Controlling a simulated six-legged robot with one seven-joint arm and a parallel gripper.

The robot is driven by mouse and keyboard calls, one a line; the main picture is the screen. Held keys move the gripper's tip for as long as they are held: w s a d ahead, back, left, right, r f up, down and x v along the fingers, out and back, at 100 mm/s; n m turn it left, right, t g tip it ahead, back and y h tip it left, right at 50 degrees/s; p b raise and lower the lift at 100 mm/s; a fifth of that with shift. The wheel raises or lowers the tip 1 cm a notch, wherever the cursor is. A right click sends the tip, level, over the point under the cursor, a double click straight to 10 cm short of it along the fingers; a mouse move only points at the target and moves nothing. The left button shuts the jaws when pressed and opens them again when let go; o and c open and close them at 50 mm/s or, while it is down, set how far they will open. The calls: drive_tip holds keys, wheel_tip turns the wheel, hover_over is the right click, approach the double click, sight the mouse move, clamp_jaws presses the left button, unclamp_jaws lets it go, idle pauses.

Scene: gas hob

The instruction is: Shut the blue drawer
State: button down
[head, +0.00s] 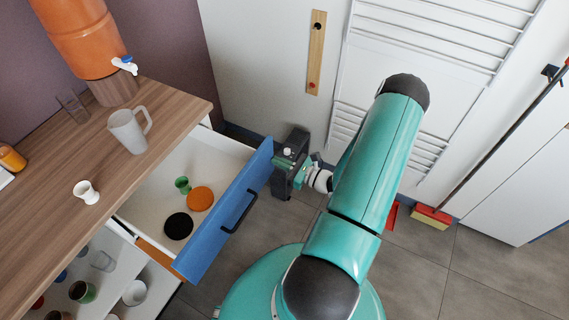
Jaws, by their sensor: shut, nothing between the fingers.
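The blue drawer (212,232) is pulled out from the wooden-topped cabinet, at the left centre of the head view. Its front is blue with a black handle (240,213), and its white inside is visible. In it lie an orange disc (200,198), a black disc (178,226) and a small green cup (183,185). My gripper (284,170) is at the far end of the drawer front, on its outer side. It is shut and empty. It looks close to the blue front, but I cannot tell whether it touches.
The wooden counter (60,170) holds a pitcher (129,130), a white egg cup (87,192) and an orange dispenser (82,38). Below the drawer is an open compartment with several cups. A rack (430,70) stands at the back. A broom (433,214) leans at the right. Grey floor is free at lower right.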

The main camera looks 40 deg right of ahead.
sight(219, 135)
drive_tip(key=x, duration=2.4)
drive_tip(key=shift+f, duration=0.1)
drive_tip(key=shift+w+a, duration=0.2)
drive_tip(key=shift+w, duration=0.25)
